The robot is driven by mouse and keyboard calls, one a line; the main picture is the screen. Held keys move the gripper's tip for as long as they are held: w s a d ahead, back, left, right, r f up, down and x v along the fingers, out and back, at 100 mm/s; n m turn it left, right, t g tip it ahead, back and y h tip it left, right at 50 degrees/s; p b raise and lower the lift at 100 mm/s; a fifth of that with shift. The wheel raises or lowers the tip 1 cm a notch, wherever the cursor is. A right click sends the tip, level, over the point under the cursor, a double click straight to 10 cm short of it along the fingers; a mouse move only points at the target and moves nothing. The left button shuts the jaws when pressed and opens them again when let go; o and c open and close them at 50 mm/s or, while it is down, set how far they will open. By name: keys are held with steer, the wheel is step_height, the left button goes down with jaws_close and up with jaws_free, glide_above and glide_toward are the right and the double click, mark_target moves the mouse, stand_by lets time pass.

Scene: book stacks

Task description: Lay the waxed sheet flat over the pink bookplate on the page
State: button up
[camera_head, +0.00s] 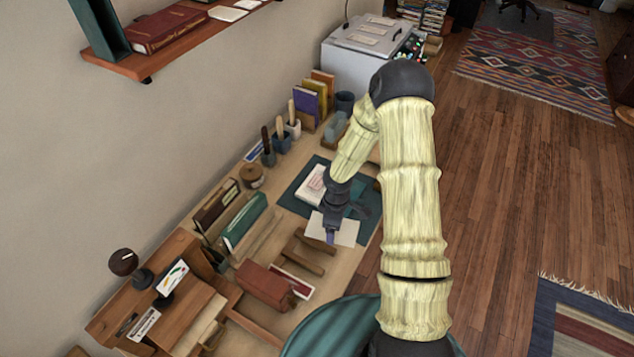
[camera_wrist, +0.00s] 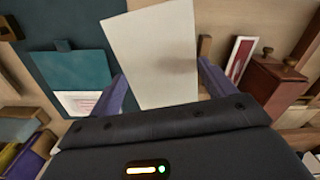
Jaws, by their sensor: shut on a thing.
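My gripper (camera_head: 330,236) is shut on the pale waxed sheet (camera_head: 346,231) and holds it near the front edge of the dark teal mat (camera_head: 369,201). In the wrist view the sheet (camera_wrist: 152,50) stretches out from between the purple fingers. An open book (camera_head: 309,194) lies on the mat, behind and left of the gripper; my arm hides part of it. In the wrist view its teal cover (camera_wrist: 72,70) and white page show left of the sheet. The pinkish bookplate (camera_wrist: 80,101) is on that page, apart from the sheet and partly cut off by my gripper body.
A wooden stand (camera_head: 303,254), a flat red-and-white box (camera_head: 293,283) and a reddish-brown box (camera_head: 264,287) are in front of the gripper. Upright books (camera_head: 245,222) and tool pots (camera_head: 281,142) line the wall side. The floor at right is open.

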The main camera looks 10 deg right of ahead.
steer(key=m, duration=0.6)
steer(key=shift+w+r, duration=0.1)
steer(key=shift+w, duration=0.25)
steer(key=m, duration=0.6)
steer(key=shift+w+a+r+m, duration=0.1)
steer(key=shift+w+r+m, duration=0.05)
steer(key=shift+w+m, duration=0.2)
